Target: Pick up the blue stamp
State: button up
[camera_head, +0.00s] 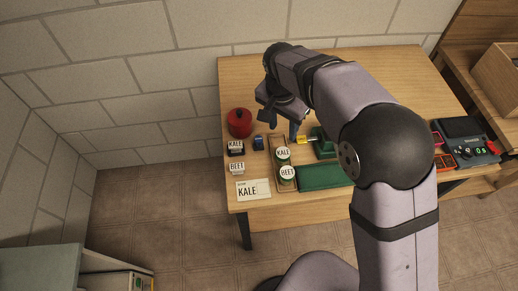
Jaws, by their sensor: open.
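My gripper (279,124) is above the table, up and to the right of the blue object in the picture. Its fingers are apart with nothing seen between them, and it does not appear to touch the blue object.
A red round pot (239,122) stands just behind the blue object. A KALE card (252,190) and green mat (322,177) lie in front.

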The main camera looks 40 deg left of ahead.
send_over(259, 139)
jog(key=s, duration=0.2)
notch_tip(259, 139, down, 2)
jog(key=f, duration=0.1)
jog(key=shift+w+f+p, duration=0.3)
jog(key=shift+f+p, duration=0.15)
jog(key=shift+f, duration=0.4)
jog(key=shift+w+f+p, duration=0.3)
jog(key=shift+f+p, duration=0.15)
jog(key=shift+f, duration=0.35)
jog(key=shift+w+f+p, duration=0.3)
jog(key=shift+f+p, duration=0.15)
jog(key=shift+f, duration=0.4)
jog(key=shift+w+f, duration=0.1)
jog(key=shift+f, duration=0.7)
grip_shut()
